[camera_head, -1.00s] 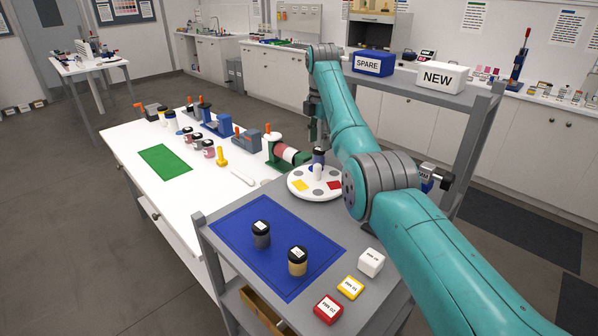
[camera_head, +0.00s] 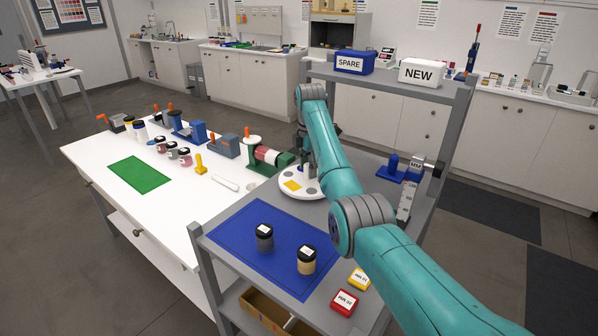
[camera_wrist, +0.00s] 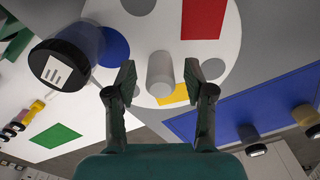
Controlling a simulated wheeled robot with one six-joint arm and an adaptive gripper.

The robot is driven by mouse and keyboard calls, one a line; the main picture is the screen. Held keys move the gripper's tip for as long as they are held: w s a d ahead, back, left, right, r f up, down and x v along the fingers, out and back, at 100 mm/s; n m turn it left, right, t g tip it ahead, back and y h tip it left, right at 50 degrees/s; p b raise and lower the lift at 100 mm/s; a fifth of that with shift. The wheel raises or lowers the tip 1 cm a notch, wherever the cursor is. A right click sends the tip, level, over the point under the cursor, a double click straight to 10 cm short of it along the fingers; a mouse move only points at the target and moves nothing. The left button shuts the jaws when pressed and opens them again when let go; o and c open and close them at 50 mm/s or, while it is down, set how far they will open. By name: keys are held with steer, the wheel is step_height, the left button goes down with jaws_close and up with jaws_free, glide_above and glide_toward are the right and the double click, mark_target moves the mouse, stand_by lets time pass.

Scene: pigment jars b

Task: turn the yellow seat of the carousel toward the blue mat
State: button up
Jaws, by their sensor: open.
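The carousel is a white round disc (camera_head: 286,192) on the grey bench top, partly hidden by my arm in the head view. Its yellow seat (camera_head: 292,186) shows on the near left part of the disc. The wrist view shows the yellow seat (camera_wrist: 173,96), a red seat (camera_wrist: 203,18) and grey round spots. The blue mat (camera_head: 235,232) lies in front of the carousel, and at right in the wrist view (camera_wrist: 210,118).
A black-lidded jar (camera_wrist: 65,60) is close left of my gripper in the wrist view. Two black-lidded jars, one dark (camera_head: 264,238) and one tan (camera_head: 306,260), stand on the mat. Yellow (camera_head: 359,279) and red (camera_head: 344,302) blocks sit beside it. A green mat (camera_head: 139,174) lies on the white table.

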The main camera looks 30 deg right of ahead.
steer(key=shift+f, duration=0.65)
jaws_close()
